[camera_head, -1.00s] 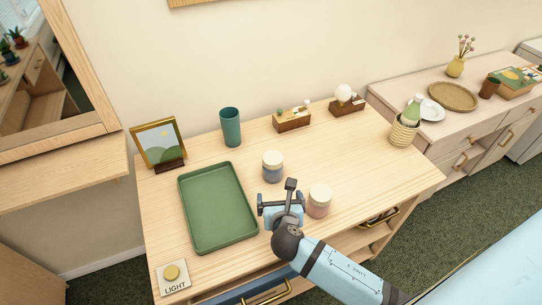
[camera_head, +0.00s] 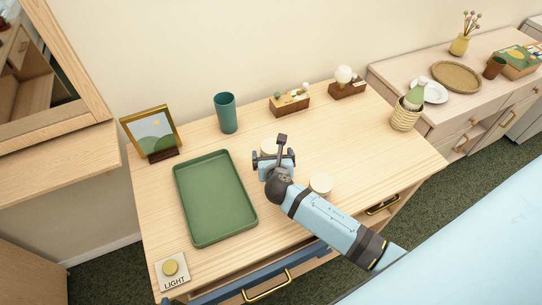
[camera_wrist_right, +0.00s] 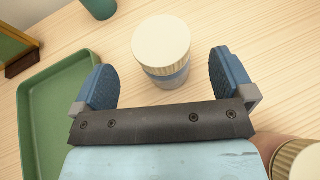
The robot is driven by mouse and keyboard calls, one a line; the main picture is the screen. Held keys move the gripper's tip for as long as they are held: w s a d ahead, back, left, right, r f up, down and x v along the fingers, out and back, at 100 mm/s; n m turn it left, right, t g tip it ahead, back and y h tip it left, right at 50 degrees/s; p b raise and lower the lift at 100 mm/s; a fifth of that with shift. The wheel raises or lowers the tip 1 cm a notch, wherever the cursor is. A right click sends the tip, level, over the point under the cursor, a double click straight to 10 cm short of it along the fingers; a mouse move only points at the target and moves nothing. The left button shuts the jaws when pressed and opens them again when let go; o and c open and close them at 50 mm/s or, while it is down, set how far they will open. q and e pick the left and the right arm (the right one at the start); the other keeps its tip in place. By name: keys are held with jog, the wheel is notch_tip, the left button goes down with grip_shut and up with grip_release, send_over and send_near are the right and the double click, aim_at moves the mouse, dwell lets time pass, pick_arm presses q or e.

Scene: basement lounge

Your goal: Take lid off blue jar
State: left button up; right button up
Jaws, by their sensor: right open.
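The blue jar with a cream lid (camera_head: 268,145) stands upright on the wooden desk, mostly hidden behind my right gripper (camera_head: 273,159) in the head view. In the right wrist view, the lid (camera_wrist_right: 162,40) is on the jar and the blue body (camera_wrist_right: 167,77) shows below it. My right gripper (camera_wrist_right: 163,78) is open and empty, with its blue fingers on either side of the jar's near side. The lid lies slightly beyond the fingers. I see no contact. My left gripper is not in view.
A second jar with a cream lid (camera_head: 320,184) stands close to my right arm. A green tray (camera_head: 214,200) lies to the left. A teal cup (camera_head: 226,113), a picture frame (camera_head: 152,134) and small wooden boxes (camera_head: 290,104) stand along the back.

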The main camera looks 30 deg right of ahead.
aim_at(272, 153)
jog(key=x, duration=0.5)
jog(key=shift+s+f, duration=0.1)
jog(key=shift+f, duration=0.1)
jog(key=c, duration=1.3)
notch_tip(272, 153, up, 20)
jog(key=shift+r+p, duration=0.1)
jog(key=shift+p, duration=0.5)
jog(key=shift+c, duration=0.2)
jog(key=o, duration=0.4)
jog(key=c, duration=0.4)
jog(key=s+a+n+y, duration=0.1)
jog(key=s, duration=0.2)
jog(key=s+a+n+y, duration=0.2)
jog(key=s, duration=0.2)
jog(key=s+a+r+n+t+y, duration=0.1)
jog(key=s+y, duration=0.1)
jog(key=s, duration=0.1)
jog(key=shift+s+a+r, duration=0.1)
jog(key=shift+s+a, duration=0.15)
jog(key=shift+s, duration=0.1)
